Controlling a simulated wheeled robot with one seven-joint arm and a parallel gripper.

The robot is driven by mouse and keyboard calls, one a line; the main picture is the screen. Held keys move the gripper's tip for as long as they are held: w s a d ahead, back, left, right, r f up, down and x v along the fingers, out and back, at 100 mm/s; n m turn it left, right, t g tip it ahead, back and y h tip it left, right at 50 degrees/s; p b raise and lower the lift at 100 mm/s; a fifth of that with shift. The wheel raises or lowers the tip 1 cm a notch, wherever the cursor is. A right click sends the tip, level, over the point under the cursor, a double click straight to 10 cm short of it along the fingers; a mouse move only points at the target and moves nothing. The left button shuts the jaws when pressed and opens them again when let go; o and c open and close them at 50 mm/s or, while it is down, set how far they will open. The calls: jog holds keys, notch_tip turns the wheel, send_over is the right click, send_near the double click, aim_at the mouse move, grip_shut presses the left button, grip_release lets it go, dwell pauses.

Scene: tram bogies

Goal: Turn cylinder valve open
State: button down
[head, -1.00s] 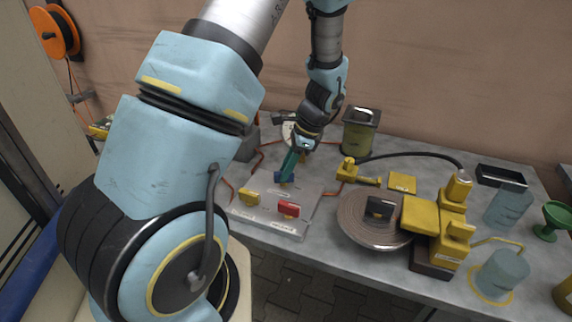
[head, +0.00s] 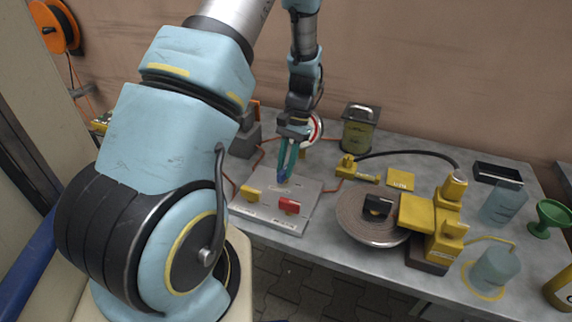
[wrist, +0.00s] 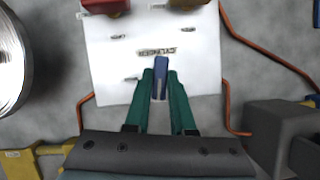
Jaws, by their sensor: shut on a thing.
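The cylinder valve is a blue handle (wrist: 160,76) beside a label reading CYLINDER on a pale valve plate (wrist: 115,60). In the head view the blue handle (head: 283,177) is partly covered by my fingers. My gripper (head: 286,168) comes down from above with its green fingers closed around the handle. In the wrist view my gripper (wrist: 161,85) has one finger on each side of the handle, which points straight along the fingers. A yellow handle (head: 252,193) and a red handle (head: 289,206) sit on the same plate, nearer the front edge.
A round grey disc (head: 365,232) with a dark block and a yellow hand pump (head: 440,225) stand right of the plate. A gauge (head: 314,128) and an olive canister (head: 360,128) stand behind. Copper-coloured pipes run from the plate.

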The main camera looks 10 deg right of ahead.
jog(key=shift+n+h, duration=0.3)
jog(key=shift+n, duration=0.7)
jog(key=c, duration=0.8)
grip_release()
jog(key=shift+o, duration=0.2)
jog(key=shift+w, duration=0.1)
jog(key=b+v, duration=0.2)
jog(key=v, duration=0.8)
jog(key=shift+w+r, duration=0.25)
jog(key=shift+r, duration=0.1)
jog(key=s+a+r+n+t+h, duration=0.1)
jog(key=s+a+n+t, duration=0.1)
jog(key=s+a, duration=0.4)
jog(key=s+a+r+n+t+h, duration=0.1)
jog(key=s+a+r+n+t, duration=0.1)
jog(key=s+a, duration=0.4)
jog(key=a+t, duration=0.1)
jog(key=a, duration=0.2)
jog(key=shift+r+n, duration=0.3)
jog(key=shift+r, duration=0.05)
